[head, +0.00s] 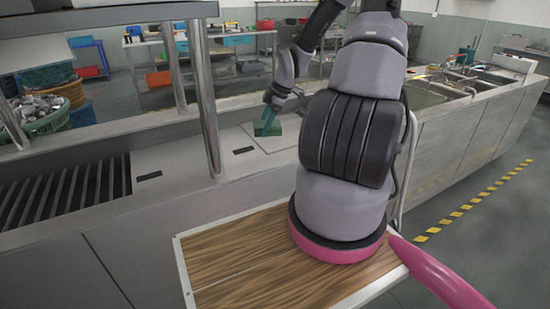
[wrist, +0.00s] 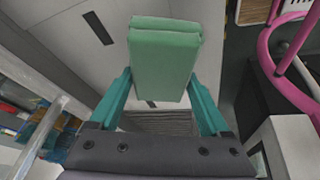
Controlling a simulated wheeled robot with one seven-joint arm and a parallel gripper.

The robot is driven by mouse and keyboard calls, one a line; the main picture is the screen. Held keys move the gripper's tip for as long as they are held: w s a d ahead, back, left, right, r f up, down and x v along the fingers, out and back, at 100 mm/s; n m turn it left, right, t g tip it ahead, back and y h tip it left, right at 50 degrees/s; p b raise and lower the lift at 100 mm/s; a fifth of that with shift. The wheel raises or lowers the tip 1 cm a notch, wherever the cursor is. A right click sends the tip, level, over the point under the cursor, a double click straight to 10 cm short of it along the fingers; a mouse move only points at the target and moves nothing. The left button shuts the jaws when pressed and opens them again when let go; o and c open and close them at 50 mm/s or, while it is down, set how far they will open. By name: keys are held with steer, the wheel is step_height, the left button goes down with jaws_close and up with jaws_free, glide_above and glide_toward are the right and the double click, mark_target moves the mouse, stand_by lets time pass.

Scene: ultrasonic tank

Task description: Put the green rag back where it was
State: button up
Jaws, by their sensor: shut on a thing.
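The green rag (wrist: 163,62) is a folded, pale green block in the wrist view. My gripper (wrist: 160,85) has its teal fingers on both sides of the rag and is shut on it. In the head view the rag (head: 266,127) shows as a small dark green shape low over the light metal counter (head: 215,161). My gripper (head: 272,104) is above it there, fingers pointing down. I cannot tell from the head view whether the rag touches the counter.
A dark slatted grate (head: 65,203) lies to the left, and metal posts (head: 205,95) rise from the counter left of my gripper. Tanks (head: 430,95) are at the right. A green basket (head: 40,118) stands at the far left. The counter around the rag is mostly clear.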

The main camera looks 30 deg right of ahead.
steer(key=s, duration=0.1)
steer(key=s+d+g, duration=0.1)
steer(key=s, duration=0.1)
steer(key=shift+s+r+y, duration=0.1)
steer(key=shift+y, duration=0.2)
step_height(320, 180, down, 4)
steer(key=shift+f, duration=2.6)
steer(key=o, duration=1.3)
steer(key=v, duration=1.2)
step_height(320, 180, up, 27)
steer(key=m+t+h, duration=0.3)
steer(key=m+h, duration=0.2)
steer(key=m, duration=0.9)
glide_above(272, 127)
steer(key=s+a, duration=0.9)
steer(key=s, duration=0.4)
steer(key=s+a+r+m+t+y, duration=0.1)
steer(key=s, duration=0.1)
steer(key=s+a+r+m, duration=0.1)
steer(key=s+r, duration=0.1)
steer(key=s+a+r+m+t+y, duration=0.1)
steer(key=s+r+m, duration=0.1)
steer(key=s, duration=0.1)
steer(key=shift+s+a+r+t+y, duration=0.1)
steer(key=shift+a+r+t+y, duration=0.1)
steer(key=shift+a+t+y, duration=0.1)
